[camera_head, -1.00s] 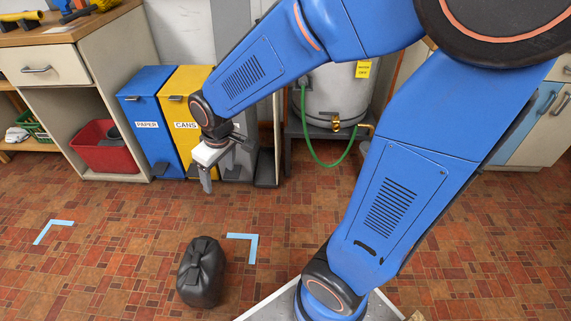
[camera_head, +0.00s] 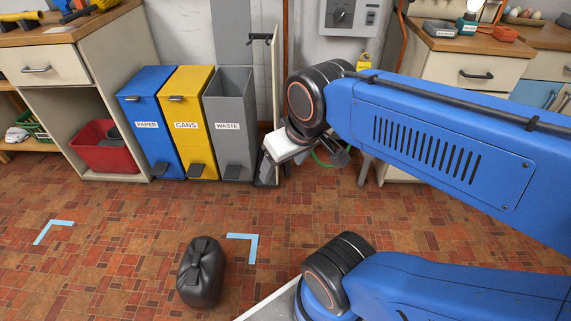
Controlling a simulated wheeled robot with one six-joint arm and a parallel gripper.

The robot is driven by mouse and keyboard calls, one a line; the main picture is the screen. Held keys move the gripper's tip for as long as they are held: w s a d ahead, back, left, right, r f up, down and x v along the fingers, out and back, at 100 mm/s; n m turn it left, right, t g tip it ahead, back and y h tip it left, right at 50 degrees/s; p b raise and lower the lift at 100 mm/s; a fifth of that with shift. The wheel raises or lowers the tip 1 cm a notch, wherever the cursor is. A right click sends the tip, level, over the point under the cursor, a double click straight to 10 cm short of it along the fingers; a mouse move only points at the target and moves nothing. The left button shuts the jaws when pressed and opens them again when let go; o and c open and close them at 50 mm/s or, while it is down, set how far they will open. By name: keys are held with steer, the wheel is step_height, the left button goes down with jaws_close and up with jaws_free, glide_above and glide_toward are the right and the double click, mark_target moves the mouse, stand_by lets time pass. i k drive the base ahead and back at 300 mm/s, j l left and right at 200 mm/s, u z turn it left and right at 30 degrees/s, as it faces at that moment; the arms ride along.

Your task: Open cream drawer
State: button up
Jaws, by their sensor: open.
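Two cream drawer fronts show. One cream drawer (camera_head: 40,65) is at the far left, under a wooden worktop, with a dark bar handle; it looks shut. Another cream drawer (camera_head: 470,73) is in the cabinet at the upper right, also with a dark handle, and it looks shut. My gripper (camera_head: 268,163) is open and empty near the middle, beside the grey waste bin, pointing down and to the left. It is apart from both drawers. My arm hides part of the right cabinet below its drawer.
Blue paper, yellow cans and grey waste bins (camera_head: 228,105) stand against the wall. A red tub (camera_head: 102,150) sits under the left worktop. A black bag (camera_head: 201,272) lies on the tiled floor by light-blue corner marks.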

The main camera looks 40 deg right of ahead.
mark_target(52, 64)
steer(key=i+l+u, duration=0.1)
steer(key=u, duration=0.35)
steer(key=i+l+u, duration=0.1)
steer(key=l+u, duration=0.15)
steer(key=u, duration=0.15)
steer(key=i+l+u, duration=0.1)
steer(key=u, duration=0.35)
steer(key=l+u, duration=0.35)
steer(key=l, duration=1.45)
steer(key=i+l, duration=0.05)
steer(key=i, duration=0.05)
